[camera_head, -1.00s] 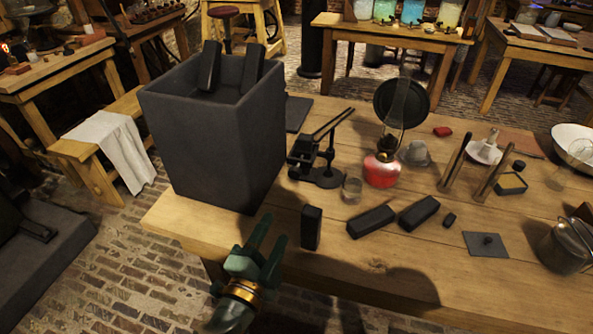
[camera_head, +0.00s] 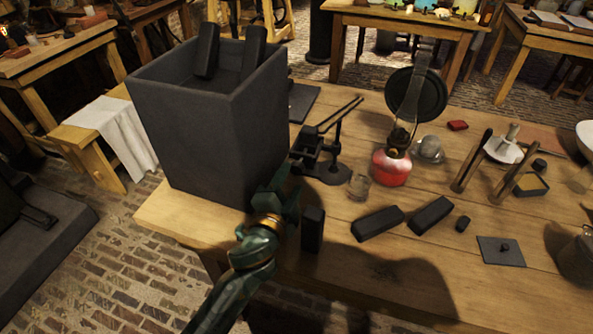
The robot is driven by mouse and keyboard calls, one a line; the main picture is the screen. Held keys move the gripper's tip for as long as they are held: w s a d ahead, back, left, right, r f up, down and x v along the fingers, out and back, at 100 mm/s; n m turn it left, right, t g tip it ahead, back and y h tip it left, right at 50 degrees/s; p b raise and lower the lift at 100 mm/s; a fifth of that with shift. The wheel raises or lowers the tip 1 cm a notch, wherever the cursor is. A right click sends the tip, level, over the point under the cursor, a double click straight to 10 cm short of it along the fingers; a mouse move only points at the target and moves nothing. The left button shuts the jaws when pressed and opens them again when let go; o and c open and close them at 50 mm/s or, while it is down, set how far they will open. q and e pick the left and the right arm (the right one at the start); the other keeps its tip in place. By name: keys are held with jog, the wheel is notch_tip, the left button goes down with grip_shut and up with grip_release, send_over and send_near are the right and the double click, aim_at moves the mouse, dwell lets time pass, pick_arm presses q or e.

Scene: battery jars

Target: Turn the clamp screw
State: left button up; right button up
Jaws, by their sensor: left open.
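A black clamp-like device on a small stand (camera_head: 328,165) stands on the wooden table, with two thin arms rising to the right. I cannot make out a separate clamp screw on it; it is too small and dark. My left gripper (camera_head: 272,187) is green with a brass ring and comes in from the bottom. It is open and looks empty, beside the front right edge of the large grey box, left of and nearer than the clamp device. It partly covers the box's lower corner. My right gripper is not in view.
The tall grey box (camera_head: 205,130) holds two black blocks. An upright black block (camera_head: 313,229) stands just right of my gripper. Beyond are a glass cup (camera_head: 359,185), a red oil lamp (camera_head: 391,167) and lying black blocks (camera_head: 377,223).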

aim_at(296, 171)
pick_arm(q)
jog(key=b+x, duration=0.1)
jog(key=x, duration=0.3)
jog(key=shift+w+d, duration=0.15)
jog(key=shift+w, duration=0.2)
jog(key=c, duration=1)
jog(key=shift+n, duration=0.8)
jog(key=o, duration=1)
jog(key=shift+s, duration=0.15)
jog(key=p+v, duration=0.3)
jog(key=v, duration=1.3)
jog(key=shift+s+p, duration=0.1)
jog(key=shift+p, duration=0.2)
